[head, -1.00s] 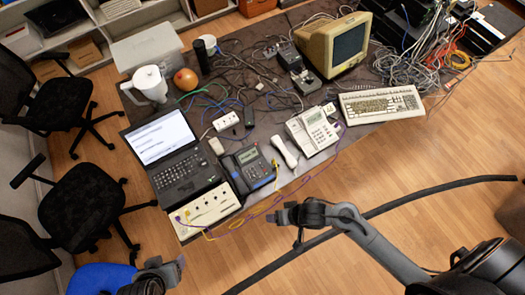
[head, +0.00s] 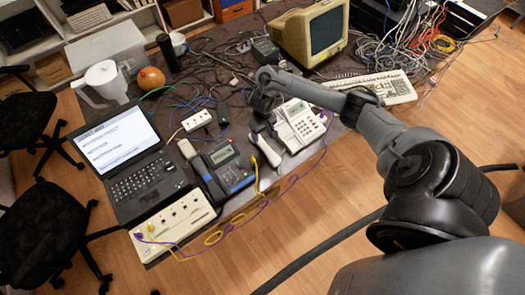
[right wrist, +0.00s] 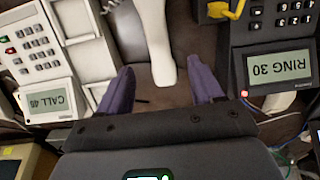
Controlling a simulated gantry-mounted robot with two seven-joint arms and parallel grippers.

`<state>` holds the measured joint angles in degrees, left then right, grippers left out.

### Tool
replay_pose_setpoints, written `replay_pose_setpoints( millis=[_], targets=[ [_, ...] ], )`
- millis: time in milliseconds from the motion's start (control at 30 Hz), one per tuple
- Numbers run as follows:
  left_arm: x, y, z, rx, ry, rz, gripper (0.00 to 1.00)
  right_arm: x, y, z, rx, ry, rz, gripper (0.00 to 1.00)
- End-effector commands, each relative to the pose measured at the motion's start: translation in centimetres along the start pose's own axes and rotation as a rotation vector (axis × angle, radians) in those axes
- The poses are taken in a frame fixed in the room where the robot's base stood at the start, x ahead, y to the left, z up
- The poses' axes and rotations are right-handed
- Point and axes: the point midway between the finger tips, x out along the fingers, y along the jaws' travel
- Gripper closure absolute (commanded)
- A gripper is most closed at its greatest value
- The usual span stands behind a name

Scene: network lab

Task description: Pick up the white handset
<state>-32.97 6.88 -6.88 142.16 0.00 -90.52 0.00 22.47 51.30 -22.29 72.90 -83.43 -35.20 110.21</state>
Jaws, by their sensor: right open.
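The white handset (head: 266,151) lies on the dark table between a dark desk phone (head: 226,165) and a white desk phone (head: 299,124). My right gripper (head: 262,112) is over the handset's far end, which it partly hides in the head view. In the right wrist view, the handset (right wrist: 158,45) reaches from the top edge down between the two spread fingers of the open right gripper (right wrist: 160,72). A gap shows on either side of it. Whether the fingers are down at its height is hard to tell. My left gripper is not in view.
An open laptop (head: 125,158) and a cream box with knobs (head: 176,224) stand to the left. A keyboard (head: 385,92) and an old monitor (head: 312,35) are at the back right. Yellow and purple cables run along the table's front edge. Several cables clutter the back.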

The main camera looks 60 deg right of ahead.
Motion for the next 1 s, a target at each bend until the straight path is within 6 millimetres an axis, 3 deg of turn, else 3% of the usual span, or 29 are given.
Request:
replay_pose_setpoints(
  millis=[33,200,467,800,1000],
  targets=[
    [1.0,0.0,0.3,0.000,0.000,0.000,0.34,1.4,-0.1,0.1,0.002,-0.002,-0.002,0.34],
    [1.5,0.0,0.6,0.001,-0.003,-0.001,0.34,3.2,0.0,0.1,0.001,-0.002,-0.001,0.34],
    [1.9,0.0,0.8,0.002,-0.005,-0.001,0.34,4.6,0.0,0.2,-0.001,-0.002,0.000,0.34],
    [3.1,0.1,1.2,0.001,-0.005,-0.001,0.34,8.7,0.2,1.0,0.000,-0.001,-0.001,0.34],
    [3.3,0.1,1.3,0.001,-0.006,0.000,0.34,9.5,0.2,1.0,-0.001,0.000,0.000,0.34]
  ],
)
